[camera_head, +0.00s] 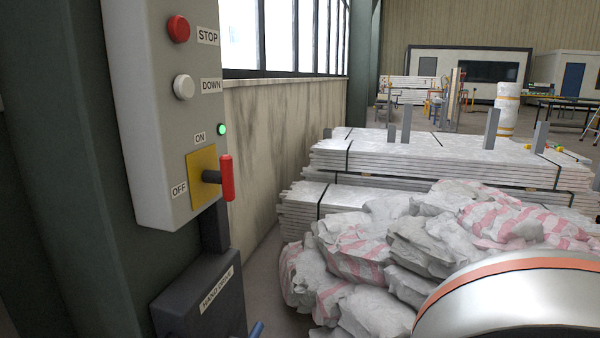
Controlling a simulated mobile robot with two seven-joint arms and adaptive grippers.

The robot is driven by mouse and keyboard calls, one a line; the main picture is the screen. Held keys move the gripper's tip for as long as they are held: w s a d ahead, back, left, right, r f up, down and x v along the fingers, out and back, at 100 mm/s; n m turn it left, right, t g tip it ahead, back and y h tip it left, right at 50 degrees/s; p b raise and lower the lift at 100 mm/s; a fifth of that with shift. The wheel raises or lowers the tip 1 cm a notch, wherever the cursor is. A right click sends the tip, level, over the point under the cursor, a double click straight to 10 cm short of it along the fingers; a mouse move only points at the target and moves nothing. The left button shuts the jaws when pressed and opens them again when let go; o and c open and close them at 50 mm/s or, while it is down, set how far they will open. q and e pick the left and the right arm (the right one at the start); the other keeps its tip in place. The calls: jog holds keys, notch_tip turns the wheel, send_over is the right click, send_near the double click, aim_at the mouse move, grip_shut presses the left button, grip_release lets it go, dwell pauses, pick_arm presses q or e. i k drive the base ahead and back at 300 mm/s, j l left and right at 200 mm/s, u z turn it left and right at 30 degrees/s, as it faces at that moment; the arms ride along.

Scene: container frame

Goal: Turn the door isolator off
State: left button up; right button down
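The door isolator is a yellow plate (201,178) on the grey control box (150,110) at the left of the head view. A dark shaft sticks out of the plate to a red handle (227,178), which stands upright. An "ON" label (199,138) sits above the plate and an "OFF" label (179,189) sits at its left. A small green light (222,129) beside "ON" is lit. Neither of my grippers is in view. A rounded white and orange part of my arm shows at the lower right, apart from the box.
A red STOP button (178,29) and a white DOWN button (183,87) are above the isolator. A dark hand-drive box (200,295) is below it. Wrapped sacks (400,250) and stacked panels (440,155) fill the right. Free space lies before the handle.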

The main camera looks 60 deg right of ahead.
aim_at(224, 178)
jog(key=z, duration=1.2)
